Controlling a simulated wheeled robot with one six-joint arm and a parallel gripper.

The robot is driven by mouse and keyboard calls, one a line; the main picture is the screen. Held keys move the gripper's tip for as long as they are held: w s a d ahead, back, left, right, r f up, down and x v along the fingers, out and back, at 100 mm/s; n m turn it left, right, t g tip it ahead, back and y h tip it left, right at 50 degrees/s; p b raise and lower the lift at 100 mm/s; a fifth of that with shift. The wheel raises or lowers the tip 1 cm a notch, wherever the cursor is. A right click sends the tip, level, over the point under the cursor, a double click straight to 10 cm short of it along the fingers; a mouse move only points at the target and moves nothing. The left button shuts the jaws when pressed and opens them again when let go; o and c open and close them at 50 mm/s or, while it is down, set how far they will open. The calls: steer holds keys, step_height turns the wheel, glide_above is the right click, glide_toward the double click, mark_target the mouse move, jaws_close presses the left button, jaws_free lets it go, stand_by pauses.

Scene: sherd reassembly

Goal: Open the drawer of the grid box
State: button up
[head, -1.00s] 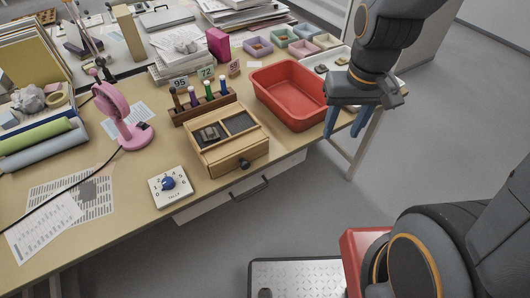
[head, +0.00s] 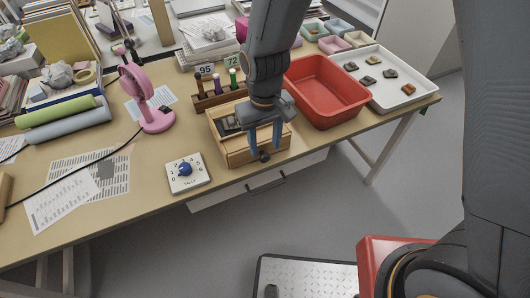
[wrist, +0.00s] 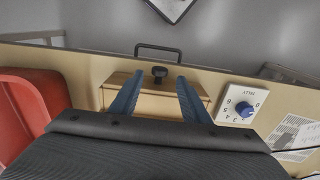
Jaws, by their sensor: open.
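The grid box (head: 221,147) is a light wooden box on the table near its front edge. Its drawer front faces the table edge and carries a dark round knob (head: 264,156). My gripper (head: 264,149) points down at the drawer front and is open, with its blue fingers on either side of the knob in the head view. In the wrist view, the knob (wrist: 159,72) shows between and slightly beyond the fingertips (wrist: 159,79), with no contact visible. The drawer front (wrist: 158,104) looks shut. My arm hides part of the box's top.
A red bin (head: 327,92) stands right of the box, with a white tray (head: 409,96) of sherds beyond it. A white tally dial (head: 187,173) lies to the left. A rack of pens (head: 207,101) is behind.

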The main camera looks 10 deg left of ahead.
mark_target(265, 156)
steer(key=shift+f+p, duration=0.3)
steer(key=shift+f, duration=2.15)
jaws_close()
